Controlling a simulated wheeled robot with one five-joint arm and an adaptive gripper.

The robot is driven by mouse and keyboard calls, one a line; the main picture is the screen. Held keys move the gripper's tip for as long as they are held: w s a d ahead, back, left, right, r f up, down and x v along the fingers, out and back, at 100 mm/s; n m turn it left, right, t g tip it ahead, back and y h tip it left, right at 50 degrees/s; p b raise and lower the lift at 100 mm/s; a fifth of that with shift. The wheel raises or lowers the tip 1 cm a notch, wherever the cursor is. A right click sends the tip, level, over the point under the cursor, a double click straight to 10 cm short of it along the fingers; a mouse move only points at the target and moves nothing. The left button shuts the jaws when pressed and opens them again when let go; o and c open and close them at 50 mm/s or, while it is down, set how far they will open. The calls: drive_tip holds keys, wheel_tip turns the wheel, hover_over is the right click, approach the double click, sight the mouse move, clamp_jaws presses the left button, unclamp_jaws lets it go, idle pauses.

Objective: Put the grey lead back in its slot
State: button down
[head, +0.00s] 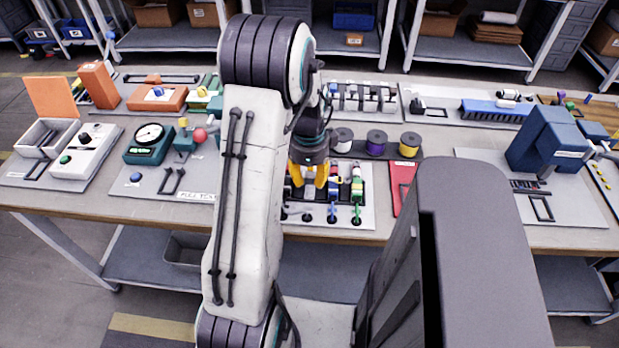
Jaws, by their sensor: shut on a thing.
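My gripper (308,176), with yellow fingers, points down over the left part of a dark slotted rack on a light panel (370,222) at the table's front middle. Its fingers are shut on a small piece, seemingly the grey lead, mostly hidden between them. A blue-and-white lead (335,186) and a green lead (357,187) stand upright in the rack just right of the gripper.
Wire spools (376,143) stand behind the rack. A red plate (402,188) lies to its right. A teal gauge unit (148,143) is on the left, a blue machine (545,140) on the right. My arm covers part of the table left of the rack.

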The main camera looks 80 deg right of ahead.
drive_tip(key=shift+f, duration=0.55)
drive_tip(key=shift+f+b, duration=0.3)
drive_tip(key=c, duration=0.9)
unclamp_jaws()
drive_tip(key=shift+r, duration=0.1)
drive_tip(key=r, duration=0.6)
drive_tip(key=r+p, duration=0.1)
drive_tip(key=r, duration=0.5)
drive_tip(key=shift+a+r, duration=0.2)
drive_tip(key=shift+r, duration=0.05)
